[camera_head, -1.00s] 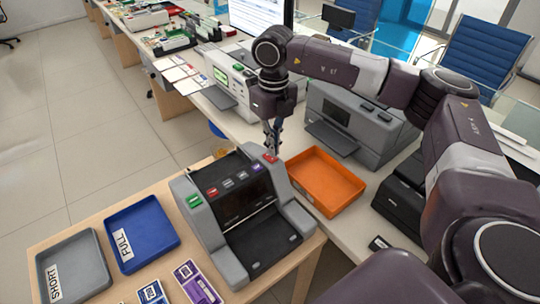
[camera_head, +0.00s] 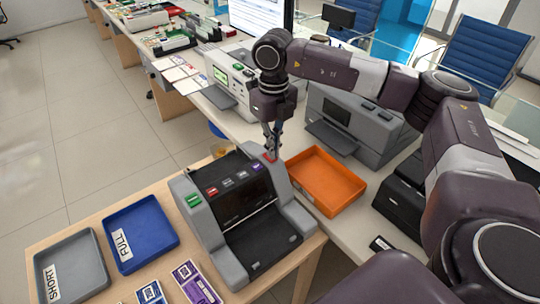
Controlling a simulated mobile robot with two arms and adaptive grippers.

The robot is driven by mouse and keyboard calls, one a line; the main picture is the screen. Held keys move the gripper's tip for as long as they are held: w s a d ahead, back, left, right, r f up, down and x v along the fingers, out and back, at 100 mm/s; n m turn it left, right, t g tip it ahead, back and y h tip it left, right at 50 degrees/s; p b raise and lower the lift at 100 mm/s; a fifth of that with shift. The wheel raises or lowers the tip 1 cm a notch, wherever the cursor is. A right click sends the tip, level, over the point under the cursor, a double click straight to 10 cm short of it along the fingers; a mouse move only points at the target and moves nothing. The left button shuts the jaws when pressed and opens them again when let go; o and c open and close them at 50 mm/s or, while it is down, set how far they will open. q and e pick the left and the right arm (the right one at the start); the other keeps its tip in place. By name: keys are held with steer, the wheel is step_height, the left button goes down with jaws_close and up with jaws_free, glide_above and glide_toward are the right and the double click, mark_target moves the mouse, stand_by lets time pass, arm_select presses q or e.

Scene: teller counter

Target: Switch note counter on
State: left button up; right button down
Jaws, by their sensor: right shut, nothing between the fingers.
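The note counter (camera_head: 232,215), a grey machine with a dark front and black tray, stands on the wooden table. Its display looks dark. A green button (camera_head: 193,200) is on its left shoulder, with a row of small coloured buttons along the top. A red switch (camera_head: 269,159) is on its right shoulder. My right gripper (camera_head: 271,154) points down with closed, empty fingers, its tips at the red switch and partly covering it. Contact looks likely, but I cannot tell if the switch is pressed. My left gripper is not in view.
An orange tray (camera_head: 326,181) sits right of the counter, close to my gripper. A grey printer-like machine (camera_head: 355,122) stands behind it. A blue FULL tray (camera_head: 140,236) and grey SHORT tray (camera_head: 71,268) lie left, with banded note packs (camera_head: 194,283) in front.

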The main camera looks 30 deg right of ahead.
steer(key=shift+s+f+b, duration=0.1)
steer(key=shift+f+b, duration=0.35)
steer(key=shift+f, duration=0.2)
steer(key=shift+r, duration=0.2)
steer(key=shift+r+p, duration=0.85)
steer(key=shift+r, duration=0.05)
steer(key=shift+r+p, duration=1.6)
steer(key=shift+r, duration=0.9)
steer(key=shift+f, duration=0.1)
